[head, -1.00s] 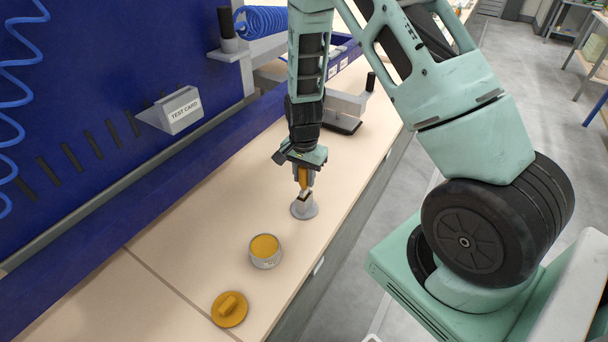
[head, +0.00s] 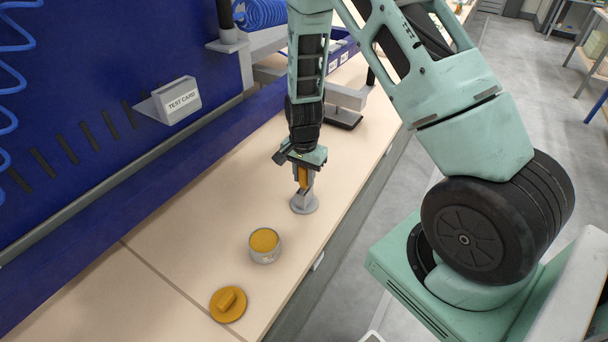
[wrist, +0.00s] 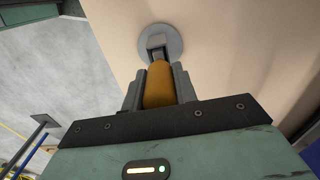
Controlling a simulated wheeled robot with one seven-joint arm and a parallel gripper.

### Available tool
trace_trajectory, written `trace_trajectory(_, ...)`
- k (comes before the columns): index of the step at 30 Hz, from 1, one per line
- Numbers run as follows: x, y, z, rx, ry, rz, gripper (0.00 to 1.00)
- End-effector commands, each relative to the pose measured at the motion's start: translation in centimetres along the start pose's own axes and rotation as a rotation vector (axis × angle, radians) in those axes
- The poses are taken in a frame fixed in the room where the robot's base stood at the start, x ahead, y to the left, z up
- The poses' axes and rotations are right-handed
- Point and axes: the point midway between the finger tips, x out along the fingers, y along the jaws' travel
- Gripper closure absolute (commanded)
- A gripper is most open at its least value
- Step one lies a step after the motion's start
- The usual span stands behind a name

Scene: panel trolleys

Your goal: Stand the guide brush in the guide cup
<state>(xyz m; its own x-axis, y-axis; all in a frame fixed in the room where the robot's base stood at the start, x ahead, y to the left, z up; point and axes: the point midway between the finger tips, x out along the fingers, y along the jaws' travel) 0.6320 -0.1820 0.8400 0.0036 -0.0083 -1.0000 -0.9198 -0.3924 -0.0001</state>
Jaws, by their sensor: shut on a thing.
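My gripper (head: 303,176) is shut on the yellow handle of the guide brush (head: 303,178) and holds it upright. The handle also shows between the two grey fingers in the wrist view (wrist: 159,84). Directly below is the grey guide cup (head: 305,205), a small upright piece on a round flange on the bench; its flange also shows in the wrist view (wrist: 175,44). The brush's lower end meets the cup's top, in line with it. The bristles are not visible, and I cannot tell how deep they sit.
A grey tin (head: 265,252) with yellow content stands nearer on the bench (head: 190,250). A grey stand (head: 342,118) is behind my gripper. A blue panel with a test card holder (head: 178,101) rises at left.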

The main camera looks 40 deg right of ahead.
Motion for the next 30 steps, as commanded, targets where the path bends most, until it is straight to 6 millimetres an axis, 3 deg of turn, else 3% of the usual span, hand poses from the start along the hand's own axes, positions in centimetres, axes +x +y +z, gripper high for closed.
trace_trajectory(9, 0.8, 0.0, 0.0, 0.000, 0.000, 0.000, 0.95)
trace_trajectory(10, 0.7, 0.0, 0.0, 0.000, 0.000, 0.000, 0.63)
trace_trajectory(12, 0.7, 0.0, 0.0, 0.000, 0.000, 0.000, 0.46)
trace_trajectory(23, 0.3, 0.0, 0.0, -0.001, 0.000, 0.000, 0.46)
trace_trajectory(30, -3.6, -0.1, 0.0, -0.002, 0.003, -0.005, 0.46)
